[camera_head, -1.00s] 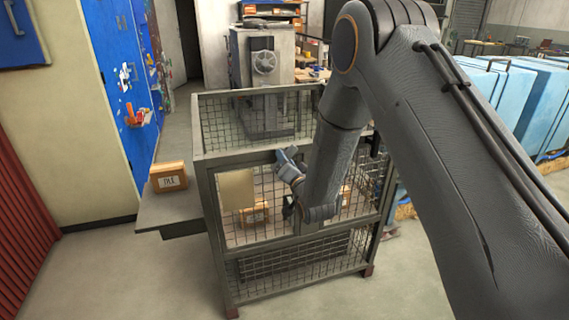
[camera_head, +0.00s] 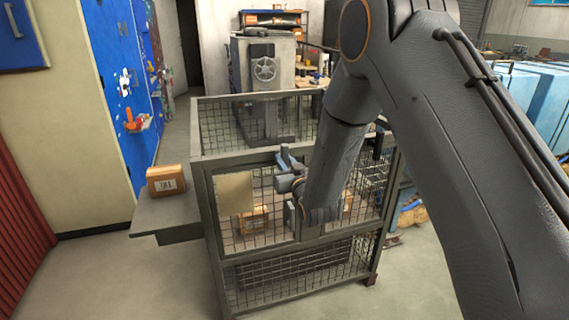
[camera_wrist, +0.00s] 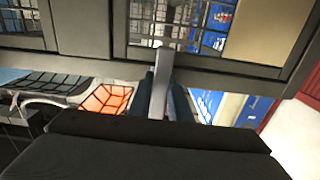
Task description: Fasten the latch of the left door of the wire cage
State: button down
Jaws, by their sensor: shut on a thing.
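The wire cage (camera_head: 203,165) stands ahead of me, with grey frames and mesh. Its left door (camera_head: 262,182) carries a tan plate (camera_head: 235,194) and looks flush with the front. In the wrist view, the tan plate (camera_wrist: 261,30) is at the upper right. My gripper (camera_wrist: 162,95) is in front of the cage's door frame. Its two dark fingers are shut on a light grey upright bar (camera_wrist: 158,72), which looks like the latch handle. Whether the latch is engaged cannot be told.
A grey side shelf (camera_head: 160,214) at the cage's left holds a cardboard box (camera_head: 165,180). Another box (camera_head: 254,219) shows behind the left door's mesh. A machine (camera_head: 265,70) stands behind the cage. Floor in front is clear.

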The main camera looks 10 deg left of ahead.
jog(key=shift+n, duration=0.3)
jog(key=c, duration=1.6)
grip_release()
jog(key=shift+c, duration=0.2)
jog(key=b+v, duration=0.1)
jog(key=v, duration=0.6)
jog(key=shift+s+d, duration=0.15)
jog(key=shift+s, duration=0.25)
